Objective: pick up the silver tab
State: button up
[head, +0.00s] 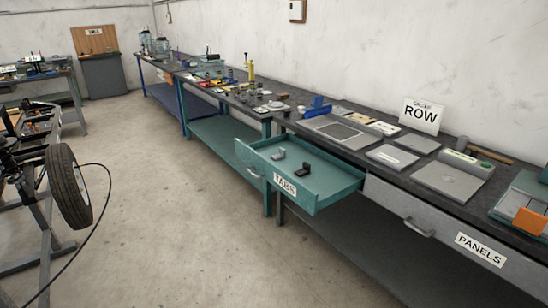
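A small silver tab (278,154) lies in the open teal drawer (331,194) labelled TABS, toward its back left. A dark, nearly black tab (302,169) lies in the same drawer, to the right of the silver one and apart from it. Both tabs have a flat base and an upright part. My gripper is not in view.
The drawer juts out from a long dark-topped workbench (392,181) along the wall. A grey drawer labelled PANELS (447,231) is beside it, at right. A wheel (69,186) on a frame and a black cable are at left. The concrete floor between is clear.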

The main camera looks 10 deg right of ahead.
aim_at(282, 155)
jog(key=z, duration=0.1)
jog(key=i, duration=0.95)
jog(key=u, duration=0.1)
jog(key=k, duration=1.35)
jog(key=u, duration=0.3)
jog(key=i, duration=1)
jog(key=u, duration=0.2)
